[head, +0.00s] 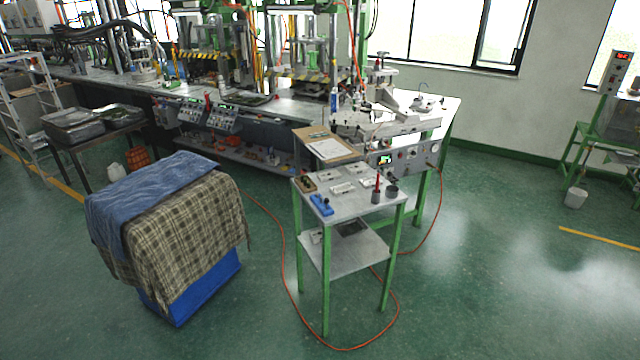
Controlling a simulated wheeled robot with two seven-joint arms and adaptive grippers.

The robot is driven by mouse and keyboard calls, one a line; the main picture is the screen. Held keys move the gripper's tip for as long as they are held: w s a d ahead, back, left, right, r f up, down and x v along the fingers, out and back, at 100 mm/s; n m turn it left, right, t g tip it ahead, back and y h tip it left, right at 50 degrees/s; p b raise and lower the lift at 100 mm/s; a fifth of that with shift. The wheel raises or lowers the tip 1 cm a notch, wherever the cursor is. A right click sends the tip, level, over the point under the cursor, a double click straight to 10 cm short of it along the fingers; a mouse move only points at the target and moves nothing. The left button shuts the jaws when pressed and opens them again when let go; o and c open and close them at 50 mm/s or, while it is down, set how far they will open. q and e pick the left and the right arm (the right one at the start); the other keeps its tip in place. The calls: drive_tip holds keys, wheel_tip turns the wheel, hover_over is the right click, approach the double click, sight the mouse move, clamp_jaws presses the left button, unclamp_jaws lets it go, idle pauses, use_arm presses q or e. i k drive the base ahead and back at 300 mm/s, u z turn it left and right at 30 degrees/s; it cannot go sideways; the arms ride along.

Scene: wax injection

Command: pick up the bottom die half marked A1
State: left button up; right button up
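Several small flat grey die pieces lie on the top of a small green-legged table (348,206) in the middle of the head view. One piece (328,176) is at the back left of the group, one (357,168) at the back right, one (343,188) at the front and one (369,182) at the right. They are too small for me to read any marking, so I cannot tell which is the bottom half A1. Neither of my grippers is in view.
A blue object (321,205), a brown block (307,184) and dark cups (392,191) share the tabletop. A bench with machines (385,125) stands behind. A cloth-covered blue bin (190,290) is at the left. An orange hose (284,262) lies on the floor. The right floor is open.

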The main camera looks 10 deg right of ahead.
sight(339, 190)
drive_tip(key=u, duration=0.2)
drive_tip(key=i, duration=0.85)
drive_tip(key=z, duration=0.6)
drive_tip(key=i, duration=0.6)
drive_tip(key=z, duration=0.45)
